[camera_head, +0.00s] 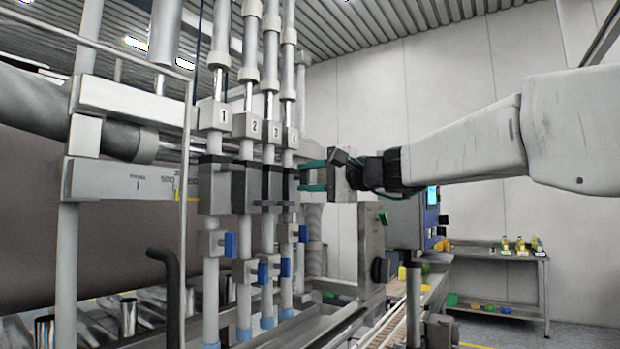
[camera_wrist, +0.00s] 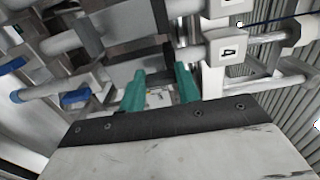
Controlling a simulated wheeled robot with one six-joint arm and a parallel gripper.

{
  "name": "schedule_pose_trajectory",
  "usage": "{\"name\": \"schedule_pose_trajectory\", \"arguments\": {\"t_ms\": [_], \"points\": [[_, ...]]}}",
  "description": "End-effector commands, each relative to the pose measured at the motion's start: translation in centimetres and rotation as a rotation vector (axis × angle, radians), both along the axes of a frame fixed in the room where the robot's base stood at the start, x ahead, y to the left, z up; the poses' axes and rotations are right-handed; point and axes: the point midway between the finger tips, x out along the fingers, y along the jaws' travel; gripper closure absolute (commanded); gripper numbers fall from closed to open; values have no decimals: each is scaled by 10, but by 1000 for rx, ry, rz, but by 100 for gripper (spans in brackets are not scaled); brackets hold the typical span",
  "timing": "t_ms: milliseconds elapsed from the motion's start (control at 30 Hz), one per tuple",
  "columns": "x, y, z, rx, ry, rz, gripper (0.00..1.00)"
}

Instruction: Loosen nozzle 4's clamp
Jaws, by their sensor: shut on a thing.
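Nozzle 4 (camera_head: 286,235) is the rightmost of the upright nozzles, and its numbered block (camera_head: 292,138) carries a black 4. The same block shows at the upper right in the wrist view (camera_wrist: 228,50). Nozzle 4's clamp (camera_head: 290,184) is a dark and grey block below that number. My gripper (camera_head: 312,176) reaches in from the right with its green fingers at this clamp. In the wrist view, the green fingers (camera_wrist: 160,84) stand on both sides of a small part at the clamp. They are shut on it, and its exact shape is mostly hidden.
Nozzles 1, 2 and 3 (camera_head: 254,130) stand close on the left with similar clamps. Blue-handled valves (camera_head: 285,267) hang below. A grey housing (camera_head: 371,245) stands below my wrist. A side table (camera_head: 495,256) with bottles is at the far right.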

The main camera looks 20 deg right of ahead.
Motion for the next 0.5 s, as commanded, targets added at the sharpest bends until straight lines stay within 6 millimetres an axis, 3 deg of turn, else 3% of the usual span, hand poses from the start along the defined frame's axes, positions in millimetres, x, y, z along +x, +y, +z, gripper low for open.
{"name": "schedule_pose_trajectory", "arguments": {"t_ms": [500], "points": [[0, 0, -1, -27, -17, 0, 90]]}}
